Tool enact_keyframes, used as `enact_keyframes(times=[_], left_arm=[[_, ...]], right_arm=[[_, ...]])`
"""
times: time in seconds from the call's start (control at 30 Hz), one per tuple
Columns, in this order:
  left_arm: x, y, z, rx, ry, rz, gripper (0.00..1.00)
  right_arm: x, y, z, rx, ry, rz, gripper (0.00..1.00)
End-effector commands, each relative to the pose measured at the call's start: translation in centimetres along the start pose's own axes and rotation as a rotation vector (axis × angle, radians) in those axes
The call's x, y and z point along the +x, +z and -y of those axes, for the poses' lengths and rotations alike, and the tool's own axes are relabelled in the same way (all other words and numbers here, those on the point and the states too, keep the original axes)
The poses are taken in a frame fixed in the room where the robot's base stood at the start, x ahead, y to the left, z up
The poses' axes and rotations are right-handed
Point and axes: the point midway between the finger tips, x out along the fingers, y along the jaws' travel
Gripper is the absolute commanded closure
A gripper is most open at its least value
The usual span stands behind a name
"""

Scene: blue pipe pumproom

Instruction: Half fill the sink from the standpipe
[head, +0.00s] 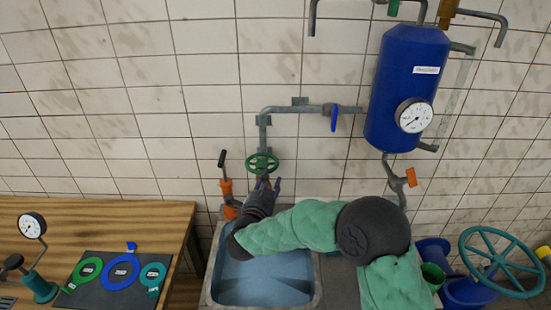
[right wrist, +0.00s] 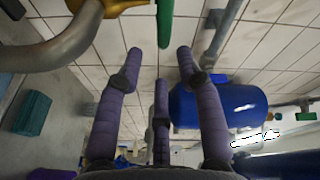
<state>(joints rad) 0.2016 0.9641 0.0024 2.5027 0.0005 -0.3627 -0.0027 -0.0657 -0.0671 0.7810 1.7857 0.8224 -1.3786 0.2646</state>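The sink (head: 213,290) stands at bottom centre in the head view. Its inside looks blue; I cannot tell the water level, and my right arm hides its back part. The standpipe (head: 262,135) comes down the tiled wall behind it, with a green handwheel (head: 262,160). My right gripper (head: 267,184) is just below the handwheel. In the right wrist view its purple fingers (right wrist: 160,62) are spread and empty, with the green wheel (right wrist: 165,20) edge-on beyond the tips. My left gripper is not in view.
A blue tank (head: 405,80) with a gauge (head: 413,116) hangs at the right. A blue-lever valve (head: 334,117) sits on the pipe. A wooden bench (head: 90,215) with coloured rings is at left. A large teal handwheel (head: 500,262) is at lower right.

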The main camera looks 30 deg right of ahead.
Motion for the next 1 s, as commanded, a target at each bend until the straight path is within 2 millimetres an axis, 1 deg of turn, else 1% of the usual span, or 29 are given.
enact_keyframes(times=[0.17,0.4,0.6,0.8,1.0], left_arm=[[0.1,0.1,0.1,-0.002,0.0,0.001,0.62],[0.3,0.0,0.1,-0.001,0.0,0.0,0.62],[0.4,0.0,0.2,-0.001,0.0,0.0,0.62],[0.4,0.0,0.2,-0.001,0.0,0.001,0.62],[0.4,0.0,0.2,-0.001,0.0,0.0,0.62]], right_arm=[[2.0,-0.1,-0.1,0.001,0.001,-0.003,0.63],[6.3,0.0,-0.1,-0.001,0.001,-0.001,0.63],[9.1,0.1,-0.1,-0.001,0.0,0.001,0.63],[10.4,0.0,0.0,0.0,0.0,0.001,0.63],[10.6,0.0,0.0,-0.001,-0.001,0.003,0.63]])
